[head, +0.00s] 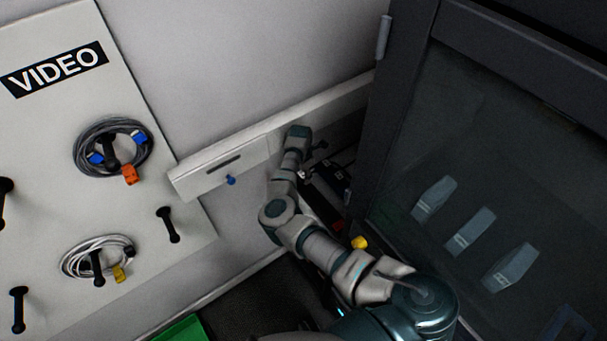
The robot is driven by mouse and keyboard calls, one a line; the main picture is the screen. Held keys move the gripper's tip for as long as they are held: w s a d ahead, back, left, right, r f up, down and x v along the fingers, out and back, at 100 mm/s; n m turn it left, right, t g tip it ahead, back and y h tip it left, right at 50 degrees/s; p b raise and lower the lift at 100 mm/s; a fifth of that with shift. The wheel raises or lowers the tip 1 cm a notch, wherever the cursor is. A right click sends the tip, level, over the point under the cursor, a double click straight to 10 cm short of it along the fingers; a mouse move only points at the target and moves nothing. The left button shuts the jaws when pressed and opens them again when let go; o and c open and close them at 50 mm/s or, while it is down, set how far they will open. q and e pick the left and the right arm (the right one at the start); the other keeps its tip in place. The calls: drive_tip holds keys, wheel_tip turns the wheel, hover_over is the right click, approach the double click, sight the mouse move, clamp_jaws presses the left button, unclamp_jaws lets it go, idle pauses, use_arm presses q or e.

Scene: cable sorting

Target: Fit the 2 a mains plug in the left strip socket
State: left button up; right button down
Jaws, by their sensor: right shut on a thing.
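My right arm comes in from the bottom right and reaches to the corner between the white wall rail and the dark cabinet. My right gripper (318,149) is at its far end, small, dark and partly hidden by the wrist. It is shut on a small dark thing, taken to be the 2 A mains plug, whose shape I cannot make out. Black strip-like hardware (332,177) lies just below the gripper, in shadow. I cannot tell its sockets apart, nor whether the plug touches it. My left gripper is not in view.
A white rail (200,180) with a slot and a blue knob (231,180) runs along the wall. The dark glass-doored cabinet (401,110) closes off the right. A yellow piece (359,243) lies beside my forearm. Coiled cables (78,147) hang on the VIDEO board (50,130). A green bin (186,330) stands below.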

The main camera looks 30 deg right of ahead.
drive_tip(key=shift+f+b, duration=0.85)
drive_tip(key=shift+f, duration=0.1)
idle(1.2)
drive_tip(key=c, duration=0.5)
unclamp_jaws()
drive_tip(key=shift+c, duration=0.2)
drive_tip(key=shift+o, duration=0.2)
drive_tip(key=o, duration=0.4)
drive_tip(key=shift+o, duration=0.2)
drive_tip(key=shift+r, duration=0.1)
drive_tip(key=shift+a+r+p, duration=0.1)
drive_tip(key=shift+r+p, duration=2.05)
drive_tip(key=shift+r, duration=1.3)
